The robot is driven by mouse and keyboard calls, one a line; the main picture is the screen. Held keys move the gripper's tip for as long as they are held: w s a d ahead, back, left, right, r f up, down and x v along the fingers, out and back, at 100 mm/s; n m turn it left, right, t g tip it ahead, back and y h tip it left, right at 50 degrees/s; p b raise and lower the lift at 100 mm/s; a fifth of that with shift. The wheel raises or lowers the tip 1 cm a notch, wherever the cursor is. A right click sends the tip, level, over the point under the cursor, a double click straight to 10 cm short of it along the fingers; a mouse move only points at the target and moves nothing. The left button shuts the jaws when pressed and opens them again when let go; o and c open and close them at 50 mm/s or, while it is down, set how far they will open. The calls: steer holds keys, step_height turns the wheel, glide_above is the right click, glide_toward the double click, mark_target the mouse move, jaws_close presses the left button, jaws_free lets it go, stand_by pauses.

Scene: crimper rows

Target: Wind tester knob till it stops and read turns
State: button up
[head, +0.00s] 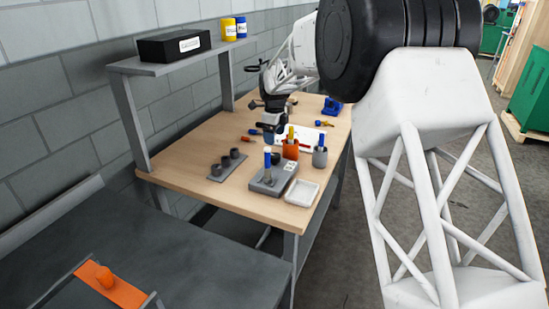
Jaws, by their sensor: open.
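A grey box-shaped device (262,186), which looks like the tester, sits near the front edge of the wooden workbench. A blue-topped upright piece (267,160) and a dark round part (277,159), possibly the knob, stand on its top; at this size I cannot tell for sure, and no turn reading is legible. My gripper (268,137) points down above and behind the device, apart from it. Its fingers are small and dark in the picture; it is open, and I see nothing held in it.
An orange holder (290,150) and a grey cup (320,158) stand behind. A shelf (160,66) overhangs the bench's left side.

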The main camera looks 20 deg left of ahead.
mark_target(274, 155)
steer(key=n, duration=0.6)
steer(key=shift+n, duration=0.3)
steer(key=n, duration=0.4)
steer(key=shift+f+n, duration=0.15)
steer(key=shift+n, duration=0.65)
steer(key=shift+f, duration=4.85)
steer(key=c, duration=0.9)
steer(key=shift+c, duration=0.2)
